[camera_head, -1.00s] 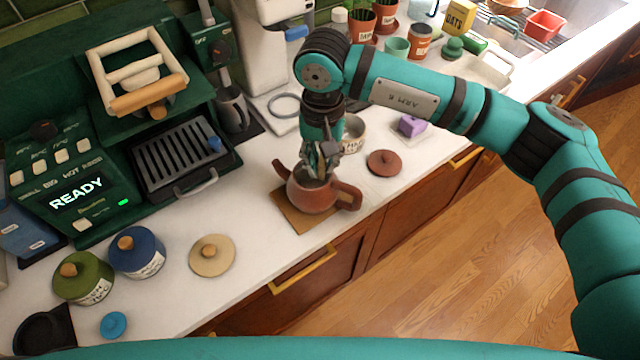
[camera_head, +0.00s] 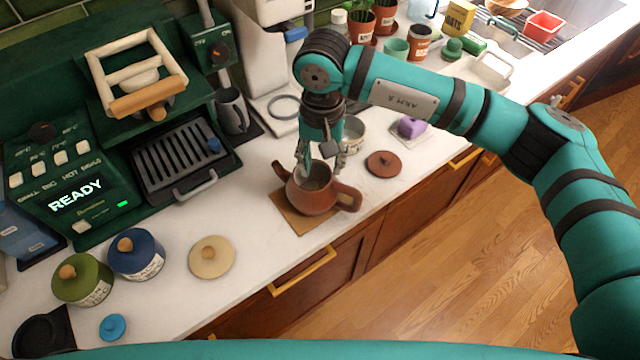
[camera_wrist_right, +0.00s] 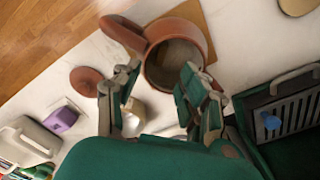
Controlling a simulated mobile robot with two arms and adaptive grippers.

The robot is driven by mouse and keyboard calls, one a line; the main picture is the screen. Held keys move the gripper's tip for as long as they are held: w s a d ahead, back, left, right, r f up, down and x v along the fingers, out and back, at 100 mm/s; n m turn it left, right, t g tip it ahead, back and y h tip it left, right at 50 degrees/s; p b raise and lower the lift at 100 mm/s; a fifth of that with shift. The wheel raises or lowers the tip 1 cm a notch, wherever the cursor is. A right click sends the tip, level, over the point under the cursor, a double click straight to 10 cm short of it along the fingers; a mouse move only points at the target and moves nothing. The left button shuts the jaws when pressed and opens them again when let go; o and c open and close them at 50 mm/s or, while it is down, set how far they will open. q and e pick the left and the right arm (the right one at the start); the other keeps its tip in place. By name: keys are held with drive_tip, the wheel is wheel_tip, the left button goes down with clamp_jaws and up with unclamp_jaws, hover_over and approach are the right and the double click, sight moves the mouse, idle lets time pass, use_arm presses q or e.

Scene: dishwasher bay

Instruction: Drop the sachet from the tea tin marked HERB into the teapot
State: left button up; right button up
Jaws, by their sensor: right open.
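The brown teapot (camera_head: 318,196) stands lidless on a wooden board, its dark mouth facing up; it also shows in the wrist view (camera_wrist_right: 205,45). My right gripper (camera_head: 322,160) is open above the back of the teapot's mouth. In the wrist view its spread fingers (camera_wrist_right: 158,82) hold nothing that I can see. An open pale tin (camera_head: 353,134) stands behind the gripper, partly hidden; I cannot read its label. I cannot make out a sachet, in the pot or elsewhere. My left gripper is out of view.
The teapot's lid (camera_head: 384,163) lies to its right. A cream lid (camera_head: 211,257) lies on the counter at left, near blue-lidded (camera_head: 137,254) and green-lidded (camera_head: 83,280) tins. A purple block (camera_head: 411,127) sits behind. The green machine (camera_head: 70,190) bounds the left side.

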wheel_tip(320, 180, up, 11)
drive_tip(key=shift+r, duration=0.15)
idle(0.5)
